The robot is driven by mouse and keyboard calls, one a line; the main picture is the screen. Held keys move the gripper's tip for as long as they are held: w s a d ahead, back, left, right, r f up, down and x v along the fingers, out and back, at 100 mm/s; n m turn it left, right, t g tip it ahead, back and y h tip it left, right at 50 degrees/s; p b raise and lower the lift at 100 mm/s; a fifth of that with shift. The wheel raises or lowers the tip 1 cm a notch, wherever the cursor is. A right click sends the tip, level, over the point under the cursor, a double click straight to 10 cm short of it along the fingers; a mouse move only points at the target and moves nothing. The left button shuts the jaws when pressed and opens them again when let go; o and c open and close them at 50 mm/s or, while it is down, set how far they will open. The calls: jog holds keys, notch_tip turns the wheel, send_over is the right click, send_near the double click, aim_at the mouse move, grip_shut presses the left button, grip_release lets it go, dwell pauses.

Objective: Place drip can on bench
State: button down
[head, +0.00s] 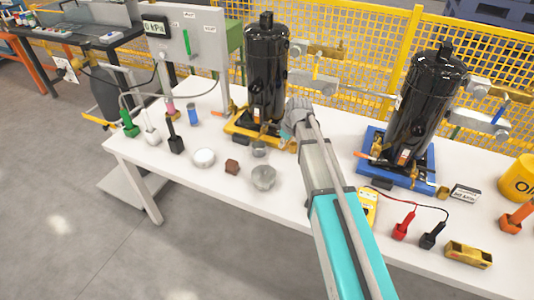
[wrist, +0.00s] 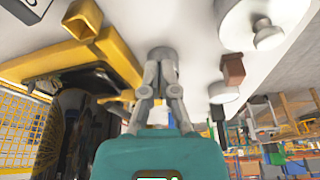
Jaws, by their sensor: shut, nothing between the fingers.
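A grey round metal vessel (head: 263,178), which looks like the drip can, stands on the white bench (head: 310,205) near its front edge. It also shows at the top right of the wrist view (wrist: 236,20), partly cut off, with a rounded knob-like part. My gripper (wrist: 160,54) is shut and empty, its grey fingers together over the bench, between the yellow compressor base (wrist: 118,60) and the grey vessel, apart from the vessel. In the head view my gripper (head: 262,149) is small and partly hidden by my arm.
A brown block (head: 232,167) and a white round dish (head: 203,157) sit left of the vessel. Black compressors stand on a yellow base (head: 238,130) and a blue base (head: 372,172). A yellow meter (head: 368,205) lies to the right.

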aim_at(264, 152)
jog(key=shift+a+f, duration=0.1)
jog(key=b+x, duration=0.9)
jog(key=x, duration=0.1)
jog(key=shift+b, duration=0.4)
jog(key=shift+w+a, duration=0.5)
jog(key=shift+a, duration=0.35)
jog(key=shift+w+a, duration=0.55)
jog(key=shift+a, duration=0.3)
jog(key=shift+w+a, duration=0.5)
jog(key=shift+a, duration=0.3)
jog(key=shift+s+d, duration=0.1)
jog(key=shift+d, duration=0.05)
